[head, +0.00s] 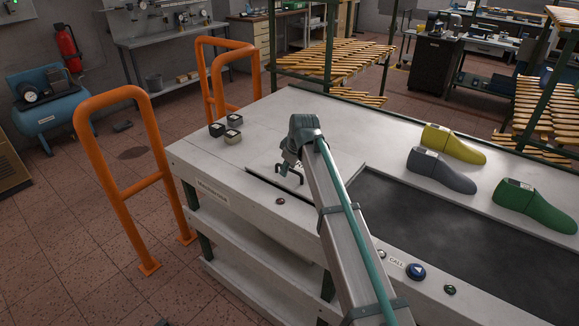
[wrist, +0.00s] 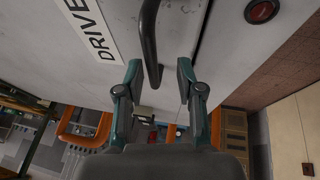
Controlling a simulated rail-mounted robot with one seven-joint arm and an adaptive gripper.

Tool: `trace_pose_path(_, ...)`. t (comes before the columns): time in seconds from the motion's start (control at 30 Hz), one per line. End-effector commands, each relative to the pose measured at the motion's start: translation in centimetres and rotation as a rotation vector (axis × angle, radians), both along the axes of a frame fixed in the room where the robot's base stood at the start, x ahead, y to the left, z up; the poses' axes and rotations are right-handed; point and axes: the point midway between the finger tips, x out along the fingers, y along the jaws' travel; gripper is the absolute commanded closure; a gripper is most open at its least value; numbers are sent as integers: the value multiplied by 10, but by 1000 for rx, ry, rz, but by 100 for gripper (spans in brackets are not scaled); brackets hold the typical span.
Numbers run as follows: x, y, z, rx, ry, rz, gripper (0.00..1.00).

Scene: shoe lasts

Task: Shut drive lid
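The drive lid (head: 264,164) is a pale panel at the left end of the bench, with a dark line along its near edge. In the wrist view the lid (wrist: 185,25) bears a DRIVE label (wrist: 90,30), and a narrow dark gap runs beside it. Its dark bar handle (head: 289,180) stands below my gripper in the head view. In the wrist view the handle (wrist: 149,45) reaches down between my fingertips. My gripper (wrist: 157,78) is open, its fingers on either side of the handle with space visible. The head view partly hides the lid behind my arm.
A red button (head: 281,201) is on the front border. A dark belt (head: 430,215) lies to the right, with yellow, grey and green shoe lasts (head: 441,170) behind it. Orange rails (head: 120,190) stand left.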

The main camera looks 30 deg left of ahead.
Motion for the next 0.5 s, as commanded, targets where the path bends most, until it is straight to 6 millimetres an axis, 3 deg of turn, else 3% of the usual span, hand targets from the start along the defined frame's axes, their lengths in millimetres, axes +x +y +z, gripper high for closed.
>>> trace_pose_path(0.3, 2, -1, 3, 1, -4, -1, 62)
trace_pose_path(0.5, -3, -9, 22, 3, -6, -2, 62)
